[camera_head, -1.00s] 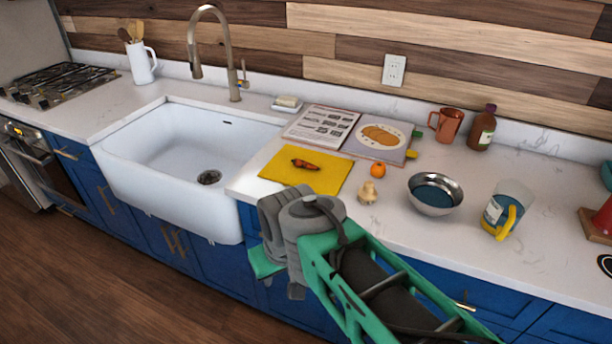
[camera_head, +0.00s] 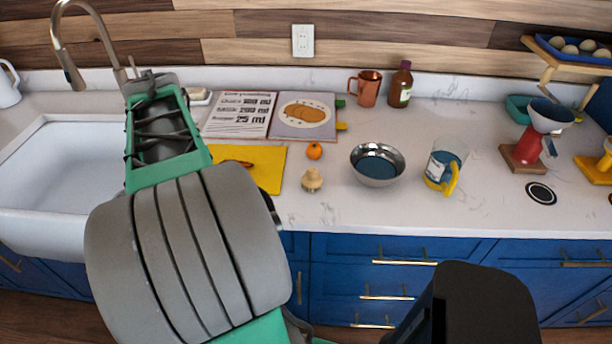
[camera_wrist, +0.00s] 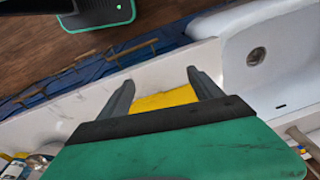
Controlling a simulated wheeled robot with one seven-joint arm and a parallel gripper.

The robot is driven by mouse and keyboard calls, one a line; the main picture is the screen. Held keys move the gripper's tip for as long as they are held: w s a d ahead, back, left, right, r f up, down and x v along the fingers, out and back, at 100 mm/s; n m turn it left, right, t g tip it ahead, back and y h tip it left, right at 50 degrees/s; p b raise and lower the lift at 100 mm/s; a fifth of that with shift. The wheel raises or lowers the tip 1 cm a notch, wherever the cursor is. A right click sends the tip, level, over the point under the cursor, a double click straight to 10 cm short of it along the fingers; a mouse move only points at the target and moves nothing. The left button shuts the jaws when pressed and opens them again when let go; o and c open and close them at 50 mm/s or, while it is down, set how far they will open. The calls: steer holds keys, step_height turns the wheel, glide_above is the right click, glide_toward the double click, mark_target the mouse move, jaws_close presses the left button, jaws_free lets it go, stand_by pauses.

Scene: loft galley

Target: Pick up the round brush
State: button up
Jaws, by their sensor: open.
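The round brush (camera_head: 312,180), a small pale wooden knob with short bristles under it, stands upright on the white counter. In the head view it is just right of the yellow mat (camera_head: 268,170) and in front of an orange fruit (camera_head: 314,151). My gripper (camera_wrist: 160,77) is open in the wrist view, its two grey fingers apart with the yellow mat (camera_wrist: 165,97) showing beyond them. I see nothing held between the fingers. The brush does not show in the wrist view. In the head view my arm hides the gripper.
A metal bowl (camera_head: 377,165) and a jug with a yellow handle (camera_head: 446,165) stand right of the brush. An open book (camera_head: 303,117), a copper mug (camera_head: 365,88) and a brown bottle (camera_head: 400,85) are behind. The sink (camera_head: 60,165) is left. Counter around the brush's front is clear.

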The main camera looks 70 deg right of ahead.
steer(key=s+d+m, duration=0.9)
steer(key=s+d, duration=0.3)
steer(key=d, duration=0.2)
steer(key=m+g+y, duration=0.1)
steer(key=m, duration=0.3)
glide_above(312, 170)
steer(key=w+a, duration=0.1)
steer(key=w, duration=0.1)
steer(key=shift+s+p, duration=0.15)
steer(key=shift+p, duration=0.3)
steer(key=shift+s+d+f+m, duration=0.1)
steer(key=shift+s+m, duration=0.05)
steer(key=shift+s, duration=0.2)
steer(key=shift+s+d+f+m, duration=0.1)
steer(key=shift+s+m, duration=0.05)
steer(key=shift+s, duration=0.2)
steer(key=f, duration=0.2)
steer(key=f+p, duration=0.1)
steer(key=f, duration=0.4)
steer(key=shift+s+d+p, duration=0.15)
steer(key=shift+d+p, duration=0.25)
steer(key=shift+f, duration=0.15)
steer(key=shift+c, duration=0.3)
steer(key=c, duration=1.4)
